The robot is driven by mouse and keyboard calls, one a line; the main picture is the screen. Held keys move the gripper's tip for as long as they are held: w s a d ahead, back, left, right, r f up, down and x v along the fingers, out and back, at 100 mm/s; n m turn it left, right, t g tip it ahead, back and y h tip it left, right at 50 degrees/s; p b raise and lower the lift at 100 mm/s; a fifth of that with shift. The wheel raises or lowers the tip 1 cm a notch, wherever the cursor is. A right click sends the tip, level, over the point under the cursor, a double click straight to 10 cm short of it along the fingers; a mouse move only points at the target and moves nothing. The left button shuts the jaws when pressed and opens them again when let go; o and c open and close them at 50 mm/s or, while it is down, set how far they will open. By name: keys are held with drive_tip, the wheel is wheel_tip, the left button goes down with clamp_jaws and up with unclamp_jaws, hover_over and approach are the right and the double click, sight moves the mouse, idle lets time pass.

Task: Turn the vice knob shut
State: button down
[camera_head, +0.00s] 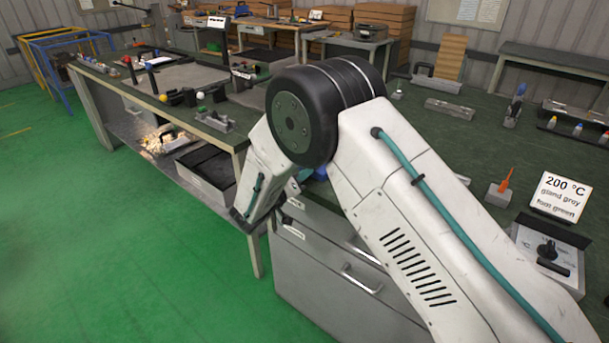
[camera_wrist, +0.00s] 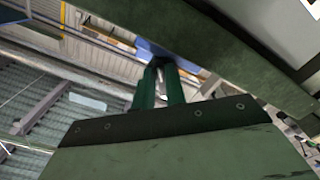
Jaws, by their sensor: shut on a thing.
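My gripper (camera_wrist: 159,66) shows in the wrist view as two green fingers close together, with their tips against a small dark part that I take to be the vice knob (camera_wrist: 158,60). Blue metal of the vice (camera_wrist: 146,47) shows just beyond the tips. In the head view only a little blue of the vice (camera_head: 320,173) shows at the edge of the bench, behind my arm. My arm hides the fingers and the knob there. How far the vice jaws stand apart cannot be seen.
A bench with drawers (camera_head: 345,275) stands below my arm. On its right are a box with a black dial (camera_head: 547,250), a sign reading 200 °C (camera_head: 560,196) and an orange-handled tool (camera_head: 504,182). A second bench (camera_head: 160,100) holds tools at left. The green floor (camera_head: 90,220) is clear.

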drive_tip(key=m, duration=0.4)
drive_tip(key=shift+a+f, duration=0.1)
drive_tip(key=shift+f, duration=0.2)
drive_tip(key=shift+w+a+m, duration=0.1)
drive_tip(key=shift+w+m, duration=0.05)
drive_tip(key=shift+m, duration=1.65)
drive_tip(key=c, duration=1.4)
unclamp_jaws()
drive_tip(key=shift+c, duration=0.2)
drive_tip(key=shift+a, duration=0.1)
drive_tip(key=v, duration=0.7)
drive_tip(key=shift+s+a, duration=0.2)
drive_tip(key=shift+s, duration=0.1)
